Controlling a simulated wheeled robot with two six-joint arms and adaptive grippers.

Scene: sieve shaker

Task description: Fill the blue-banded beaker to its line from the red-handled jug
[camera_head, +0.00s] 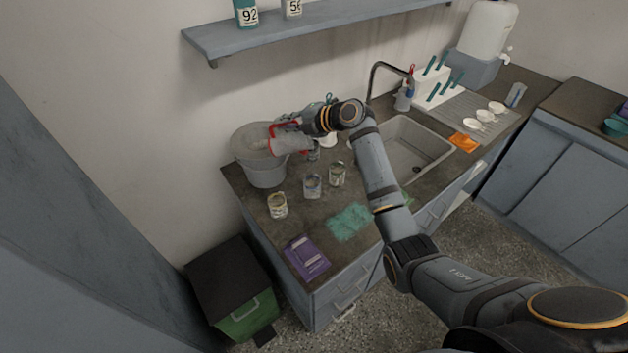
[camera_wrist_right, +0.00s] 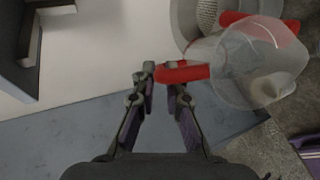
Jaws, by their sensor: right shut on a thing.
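My right gripper (camera_wrist_right: 168,80) is shut on the red handle of the clear jug (camera_wrist_right: 245,60). In the head view the red-handled jug (camera_head: 287,142) is tilted and held at the right rim of a big grey bucket (camera_head: 265,172), overlapping its opening. A little pale matter shows in the jug in the wrist view; its amount is unclear. A beaker with a bluish band (camera_head: 312,186) stands upright on the counter, between two similar beakers, clear of the gripper. Its fill level is too small to read. My left gripper is not in view.
A yellowish-banded beaker (camera_head: 277,206) and a greenish-banded beaker (camera_head: 337,174) flank the blue-banded one. A teal cloth (camera_head: 349,222) and a purple packet (camera_head: 306,257) lie in front. The sink (camera_head: 412,150) is to the right, and a shelf (camera_head: 300,27) hangs above.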

